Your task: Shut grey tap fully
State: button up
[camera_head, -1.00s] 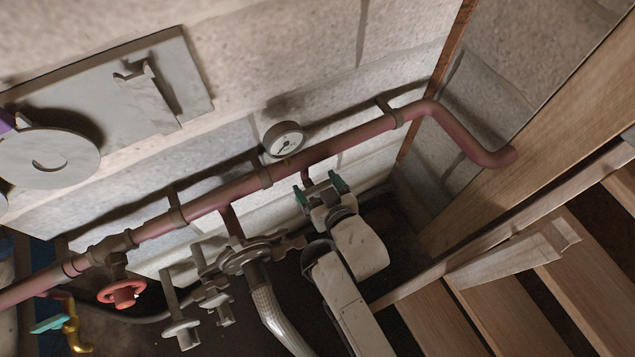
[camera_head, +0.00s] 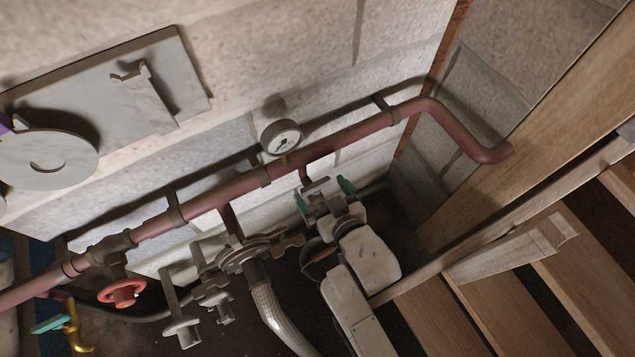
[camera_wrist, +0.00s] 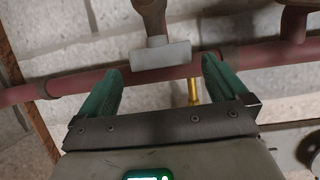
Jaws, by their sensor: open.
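The grey tap handle (camera_head: 316,185), a short flat bar, sits at the lower end of a stub coming off the reddish pipe. In the wrist view the handle (camera_wrist: 160,54) shows as a pale T-shaped bar in front of the pipe. My gripper (camera_head: 323,195) is open, with one teal finger on either side of the handle. In the wrist view, the fingers of my gripper (camera_wrist: 161,72) stand apart from the bar with a gap on each side. The fingers partly hide the tap's body in the head view.
The reddish pipe (camera_head: 225,192) runs along the block wall. A round gauge (camera_head: 281,137) sits just above my gripper. A red handwheel (camera_head: 122,292), other grey valves (camera_head: 182,325) and a braided hose (camera_head: 268,305) lie to the left. Wooden slats (camera_head: 480,310) are at the right.

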jog(key=v, duration=0.7)
jog(key=shift+d, duration=0.1)
